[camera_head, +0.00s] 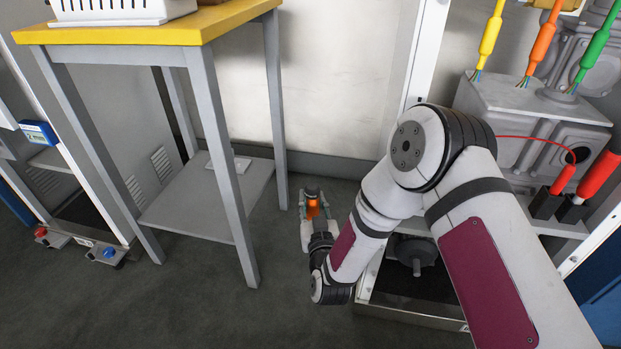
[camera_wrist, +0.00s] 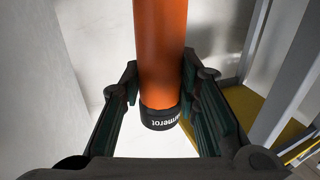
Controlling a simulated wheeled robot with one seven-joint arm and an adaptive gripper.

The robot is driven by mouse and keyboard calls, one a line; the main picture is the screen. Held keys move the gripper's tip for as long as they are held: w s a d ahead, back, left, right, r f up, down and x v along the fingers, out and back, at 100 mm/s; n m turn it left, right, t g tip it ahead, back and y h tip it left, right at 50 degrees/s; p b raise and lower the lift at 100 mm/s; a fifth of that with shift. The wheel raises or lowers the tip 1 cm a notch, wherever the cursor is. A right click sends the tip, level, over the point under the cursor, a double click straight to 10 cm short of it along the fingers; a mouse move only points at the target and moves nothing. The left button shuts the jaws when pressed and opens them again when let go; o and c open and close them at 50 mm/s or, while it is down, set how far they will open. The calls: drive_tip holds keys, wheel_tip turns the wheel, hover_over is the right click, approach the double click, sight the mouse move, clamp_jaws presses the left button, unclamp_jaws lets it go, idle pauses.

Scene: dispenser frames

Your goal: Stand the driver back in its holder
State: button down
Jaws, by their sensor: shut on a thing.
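The driver shows in the wrist view as a thick orange handle (camera_wrist: 162,45) with a black end cap (camera_wrist: 160,117) bearing white letters. It stands between the two dark fingers of my gripper (camera_wrist: 163,100), which is shut on it. In the head view the orange of the driver (camera_head: 313,208) shows between the fingers of my gripper (camera_head: 312,200), which hangs low between the yellow-topped table and the open cabinet. The driver's tip is not visible. I cannot make out for sure which thing is the driver's holder.
A yellow-topped table (camera_head: 130,33) with grey legs and a low shelf (camera_head: 185,212) stands to the left, a white basket on it. On the right, the cabinet holds a grey machine (camera_head: 535,100), colored cables, red-handled plugs (camera_head: 600,172) and black blocks (camera_head: 545,204). Dark floor lies clear in front.

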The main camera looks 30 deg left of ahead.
drive_tip(key=s+d+r+m+g+h, duration=0.1)
drive_tip(key=d+r+m+h, duration=0.3)
drive_tip(key=d+h, duration=0.4)
drive_tip(key=s+d+r+m+g+h, duration=0.1)
drive_tip(key=s+d+r+m+h, duration=0.3)
drive_tip(key=d, duration=1.8)
drive_tip(key=s+d+r+m+g+h, duration=0.1)
drive_tip(key=d+r+m+h, duration=0.3)
drive_tip(key=d+m+h, duration=0.5)
drive_tip(key=s+d+h, duration=0.1)
drive_tip(key=d+h, duration=0.2)
drive_tip(key=d, duration=0.3)
drive_tip(key=shift+s+r+g, duration=0.2)
drive_tip(key=shift+r+g, duration=0.1)
drive_tip(key=shift+r, duration=0.1)
